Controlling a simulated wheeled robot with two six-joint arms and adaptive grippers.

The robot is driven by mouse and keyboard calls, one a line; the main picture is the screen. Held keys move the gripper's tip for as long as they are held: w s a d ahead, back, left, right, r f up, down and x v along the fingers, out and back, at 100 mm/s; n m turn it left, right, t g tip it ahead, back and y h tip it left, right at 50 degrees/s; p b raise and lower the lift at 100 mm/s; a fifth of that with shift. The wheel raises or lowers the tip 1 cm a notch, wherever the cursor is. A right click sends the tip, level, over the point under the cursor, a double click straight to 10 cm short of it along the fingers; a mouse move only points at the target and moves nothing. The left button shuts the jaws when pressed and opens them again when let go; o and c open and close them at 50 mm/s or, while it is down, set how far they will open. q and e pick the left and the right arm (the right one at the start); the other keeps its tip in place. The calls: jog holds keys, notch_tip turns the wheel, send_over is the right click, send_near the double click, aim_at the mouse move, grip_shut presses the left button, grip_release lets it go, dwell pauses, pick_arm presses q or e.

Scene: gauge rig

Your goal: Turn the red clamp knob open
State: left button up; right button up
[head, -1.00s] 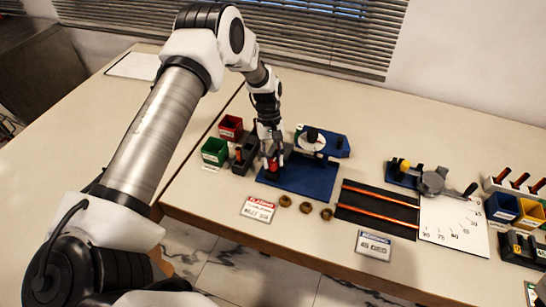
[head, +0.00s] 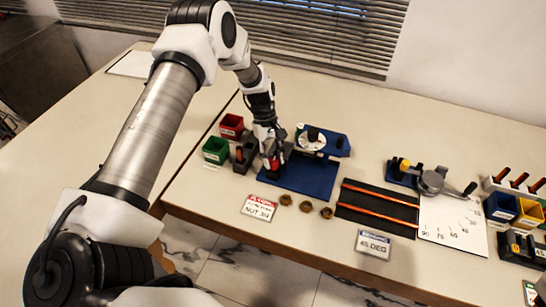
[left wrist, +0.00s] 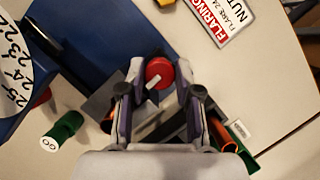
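The red clamp knob (left wrist: 158,72), with a pale bar on it, shows in the left wrist view between my left gripper's (left wrist: 159,68) two fingers. The fingers lie close along both sides of the knob and appear to be shut on it. In the head view my left gripper (head: 272,155) reaches down to the knob at the left end of the blue base plate (head: 315,184). The knob is partly hidden there by the fingers. A dark block (left wrist: 98,103) lies beside the knob in the wrist view. My right gripper is not in view.
A white numbered dial (head: 311,140) stands behind the plate. Red (head: 231,127) and green (head: 215,151) bins are left of the gripper. A flaring-nut sign (head: 259,208) and several brass nuts lie in front. A black mat (head: 377,208) with orange rods is to the right.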

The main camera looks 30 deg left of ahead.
pick_arm(q)
jog(key=shift+a, duration=0.1)
jog(key=v, duration=1.1)
jog(key=shift+w+a+r, duration=0.15)
jog(key=shift+r, duration=0.2)
jog(key=shift+f, duration=0.1)
